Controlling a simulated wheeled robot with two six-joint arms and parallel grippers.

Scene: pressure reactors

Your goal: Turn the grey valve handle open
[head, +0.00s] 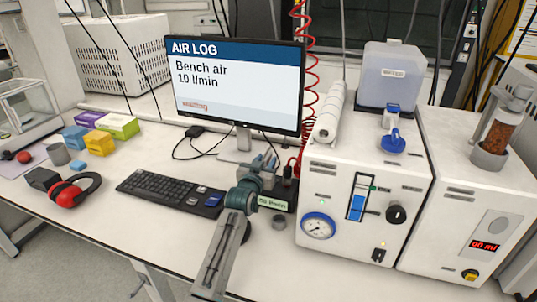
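My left gripper (265,162) reaches in over the bench between the keyboard and the white instrument box, with its fingers pointing away toward the foot of the monitor. The fingers are small and partly behind my wrist, so I cannot tell whether they are open or shut. They are close to a dark fitting (288,185) at the lower end of the red coiled hose. A green-white label (273,203) sits just in front of it. I cannot make out the grey valve handle clearly; my gripper and wrist cover part of this spot. My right gripper is not in view.
The monitor (236,80) reads "Bench air 10 l/min" and "waiting". The white instrument box (340,185), with a gauge (318,226) and black knob (396,214), stands close on the right. The keyboard (170,190) and red earmuffs (67,194) lie left. The front bench strip is clear.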

